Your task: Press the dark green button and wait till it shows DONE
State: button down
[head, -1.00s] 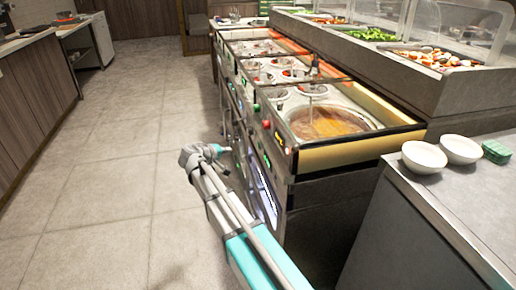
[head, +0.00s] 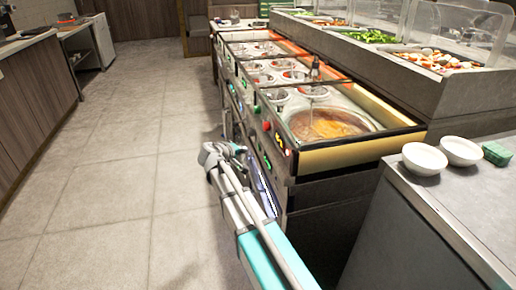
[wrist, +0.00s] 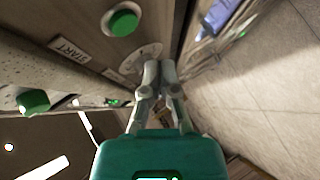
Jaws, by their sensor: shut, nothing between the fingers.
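A round green button (wrist: 122,22) shows at the top of the wrist view on a pale panel, beside a START label (wrist: 70,48). A second green button (wrist: 34,100) stands out at the left of that view. I cannot tell surely which is the dark green one. My gripper (wrist: 160,68) is shut and empty, its fingertips near the panel and a round marked plate, apart from both buttons. In the head view my gripper (head: 240,150) is beside the front of the sauce-well counter (head: 335,158), low down. No DONE text is readable.
A red knob (head: 267,126) and small lit displays line the counter front. White bowls (head: 425,158) and a green block (head: 496,153) stand on the grey counter at right. The tiled floor (head: 110,200) to the left is clear.

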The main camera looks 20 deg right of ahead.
jog(key=shift+d, duration=1.4)
jog(key=shift+d, duration=0.85)
dwell(1.6)
jog(key=shift+a, duration=0.85)
jog(key=shift+a, duration=0.1)
jog(key=shift+a, duration=2.45)
